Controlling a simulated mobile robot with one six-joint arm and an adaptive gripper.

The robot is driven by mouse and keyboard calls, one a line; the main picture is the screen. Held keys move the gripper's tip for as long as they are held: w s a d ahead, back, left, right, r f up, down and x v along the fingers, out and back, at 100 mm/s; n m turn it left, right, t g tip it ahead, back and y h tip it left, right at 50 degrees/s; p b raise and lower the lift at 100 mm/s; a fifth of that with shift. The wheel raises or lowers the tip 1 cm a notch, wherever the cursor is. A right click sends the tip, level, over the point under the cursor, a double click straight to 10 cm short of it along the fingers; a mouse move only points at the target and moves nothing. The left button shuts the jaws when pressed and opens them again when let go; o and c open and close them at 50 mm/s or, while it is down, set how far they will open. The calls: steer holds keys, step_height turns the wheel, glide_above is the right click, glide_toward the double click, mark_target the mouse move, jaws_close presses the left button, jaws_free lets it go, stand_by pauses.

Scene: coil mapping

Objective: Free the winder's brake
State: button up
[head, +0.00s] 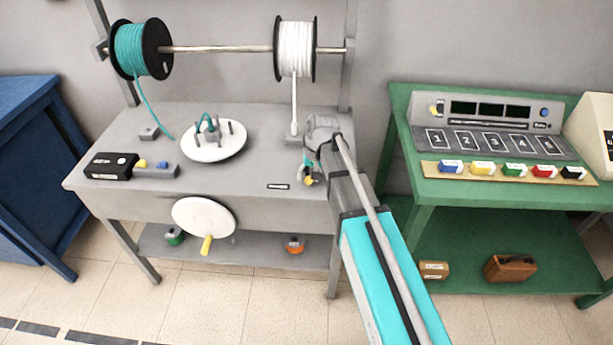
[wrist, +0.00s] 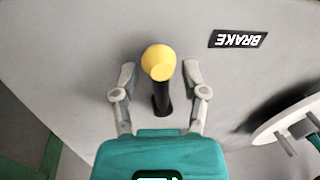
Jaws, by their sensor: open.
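The brake lever (wrist: 162,98) is a black stalk with a yellow knob (wrist: 158,62), standing out from the grey bench beside a label reading BRAKE (wrist: 238,39). My gripper (wrist: 160,72) is open, with one finger on each side of the knob and a visible gap on both sides. In the head view my gripper (head: 307,172) is at the right end of the bench, and my arm hides part of the lever there. The winder has a white pegged disc (head: 232,150) with some teal wire on it and a white wheel (head: 188,214) with a yellow handle below.
A teal spool (head: 130,50) and a white spool (head: 294,48) hang on a rod above the grey bench (head: 110,195). A black box (head: 108,166) sits at its left. A green table (head: 450,190) with a meter panel stands to the right.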

jaws_close()
steer(key=shift+a, duration=0.35)
steer(key=shift+d, duration=0.25)
